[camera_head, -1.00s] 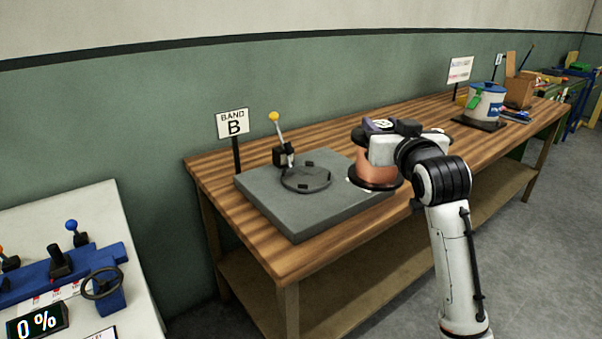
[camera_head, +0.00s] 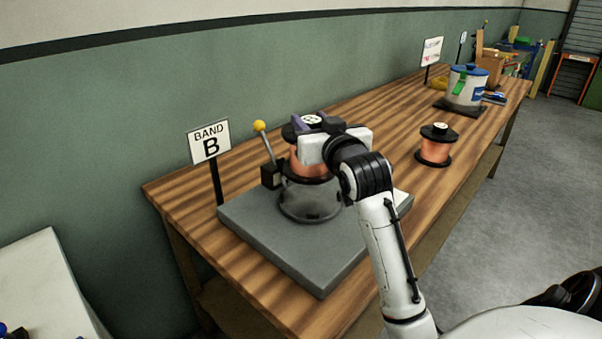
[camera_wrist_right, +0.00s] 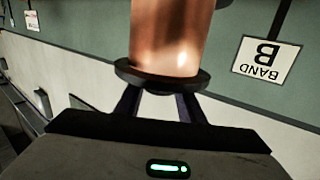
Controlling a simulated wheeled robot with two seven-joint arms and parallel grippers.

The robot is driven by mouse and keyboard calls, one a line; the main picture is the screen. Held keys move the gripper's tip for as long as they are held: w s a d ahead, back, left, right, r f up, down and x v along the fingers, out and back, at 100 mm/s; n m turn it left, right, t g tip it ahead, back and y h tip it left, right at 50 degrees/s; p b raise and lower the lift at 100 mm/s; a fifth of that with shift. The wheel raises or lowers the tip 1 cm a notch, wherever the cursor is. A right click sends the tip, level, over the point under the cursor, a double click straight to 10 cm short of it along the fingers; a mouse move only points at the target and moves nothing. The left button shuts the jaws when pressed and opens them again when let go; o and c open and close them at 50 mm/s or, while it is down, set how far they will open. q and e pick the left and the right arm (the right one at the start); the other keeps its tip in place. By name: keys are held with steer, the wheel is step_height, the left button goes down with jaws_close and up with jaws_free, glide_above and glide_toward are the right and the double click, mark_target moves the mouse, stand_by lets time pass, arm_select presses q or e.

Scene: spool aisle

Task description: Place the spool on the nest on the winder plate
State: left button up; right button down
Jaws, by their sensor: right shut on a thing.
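A copper spool (camera_head: 308,165) with dark flanges and a white-topped hub hangs upright in my right gripper (camera_head: 318,124), which is shut on its upper end. The spool is over the nest (camera_head: 309,207), a dark round seat on the grey winder plate (camera_head: 255,232). Its lower flange appears above the nest's base; I cannot tell whether it touches anything. In the right wrist view the copper body (camera_wrist_right: 172,35) and the gripped dark flange (camera_wrist_right: 160,76) show, with the fingers at the flange. The nest is not visible there. My left gripper is not in view.
A lever with a yellow knob (camera_head: 260,126) stands beside the nest, near the BAND B sign (camera_head: 209,142). A second copper spool (camera_head: 435,147) stands on the wooden table (camera_head: 390,137), right of the plate. A white pot (camera_head: 465,88) stands farther back.

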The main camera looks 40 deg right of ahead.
steer(key=f, duration=0.3)
steer(key=shift+s+f, duration=0.25)
steer(key=shift+f, duration=0.1)
steer(key=shift+f+b, duration=0.55)
steer(key=shift+f, duration=1.4)
steer(key=shift+f, duration=0.1)
steer(key=c, duration=1.2)
jaws_free()
steer(key=shift+f, duration=0.2)
steer(key=shift+r, duration=0.15)
steer(key=shift+s+a, duration=0.15)
steer(key=shift+s, duration=0.1)
steer(key=v, duration=1.1)
steer(key=shift+s, duration=0.2)
